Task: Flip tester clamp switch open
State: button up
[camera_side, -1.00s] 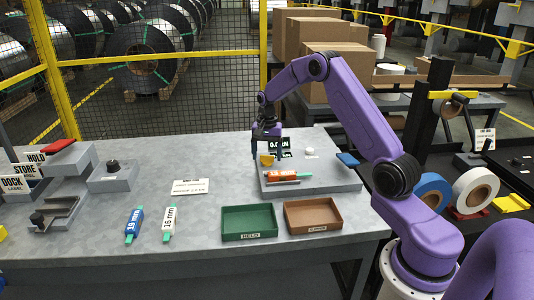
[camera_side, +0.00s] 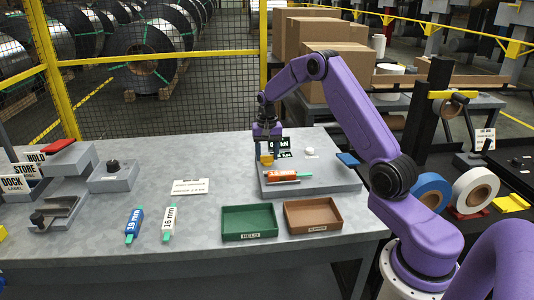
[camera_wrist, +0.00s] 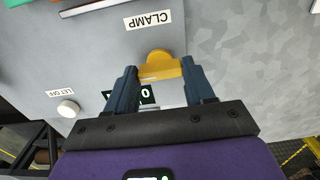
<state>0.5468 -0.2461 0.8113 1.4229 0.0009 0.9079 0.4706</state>
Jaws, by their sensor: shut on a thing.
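The tester (camera_side: 330,182) is a grey block at the right of the bench, with a yellow clamp switch (camera_side: 267,159) at its left end. The switch also shows in the wrist view (camera_wrist: 161,66), close to an upside-down CLAMP label (camera_wrist: 148,20). My gripper (camera_wrist: 160,74) is shut on the yellow switch, one dark finger on each side of it. In the side view my gripper (camera_side: 267,149) points down at the switch from above. An orange piece with a white label (camera_side: 284,176) lies on the tester. A dark display partly shows behind my fingers.
A white button (camera_wrist: 68,109) labelled LET OFF and a blue tab (camera_side: 347,159) are also on the tester. A green tray (camera_side: 249,236) and a brown tray (camera_side: 314,229) stand in front. Blue-and-white 19 mm (camera_side: 133,225) and white 16 mm (camera_side: 168,222) pieces lie left on the bench.

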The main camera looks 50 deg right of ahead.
aim_at(267, 156)
jog(key=o, duration=1)
jog(key=shift+o, duration=0.2)
notch_tip(267, 156, up, 18)
jog(key=shift+f, duration=0.25)
jog(key=shift+a, duration=0.1)
